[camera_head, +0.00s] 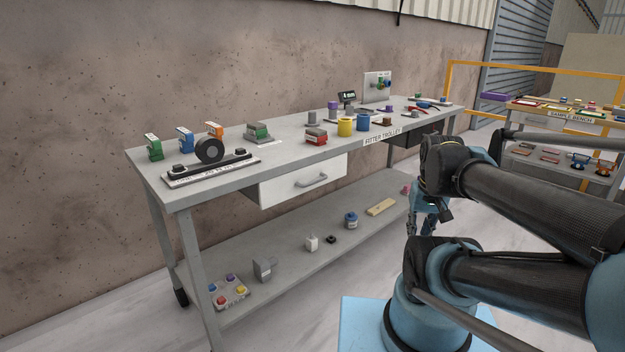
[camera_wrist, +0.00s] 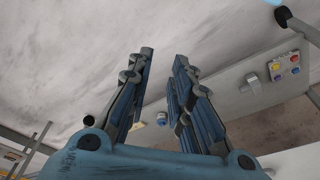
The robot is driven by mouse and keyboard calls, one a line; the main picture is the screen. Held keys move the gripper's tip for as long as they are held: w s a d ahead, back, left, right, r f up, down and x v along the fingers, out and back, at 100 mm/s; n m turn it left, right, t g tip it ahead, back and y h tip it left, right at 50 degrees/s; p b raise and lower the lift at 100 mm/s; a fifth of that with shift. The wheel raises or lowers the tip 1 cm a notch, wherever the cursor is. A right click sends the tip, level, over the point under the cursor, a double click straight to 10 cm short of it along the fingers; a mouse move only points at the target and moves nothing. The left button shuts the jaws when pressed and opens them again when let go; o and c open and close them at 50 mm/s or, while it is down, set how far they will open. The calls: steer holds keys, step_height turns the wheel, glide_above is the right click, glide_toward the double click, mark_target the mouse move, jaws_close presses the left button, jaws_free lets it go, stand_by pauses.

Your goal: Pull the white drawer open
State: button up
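The white drawer (camera_head: 303,181) sits under the left part of the trolley top (camera_head: 228,177) in the head view. My gripper (camera_head: 437,222) is to the right of the drawer, past the trolley's near side, and partly hidden by my arm. In the wrist view my gripper (camera_wrist: 162,62) has its two fingers apart with nothing between them. The drawer front is not clearly visible in the wrist view.
A dark drawer (camera_head: 418,135) is under the trolley's right end. The lower shelf (camera_head: 290,262) holds several small items, including a button box (camera_head: 229,293). Blocks and yellow and blue cylinders (camera_head: 345,126) stand on top. The floor before the white drawer looks clear.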

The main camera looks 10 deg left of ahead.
steer(key=w+a+r+m, duration=0.2)
steer(key=w+a+r, duration=0.2)
steer(key=w+r, duration=0.4)
step_height(320, 180, up, 10)
steer(key=m+y, duration=0.2)
steer(key=m, duration=0.4)
glide_above(317, 180)
steer(key=s+d, duration=0.2)
steer(key=shift+g, duration=0.4)
steer(key=x, duration=1.6)
steer(key=shift+w+d+f, duration=0.15)
steer(key=shift+d+f, duration=0.15)
steer(key=shift+d, duration=0.1)
jaws_close()
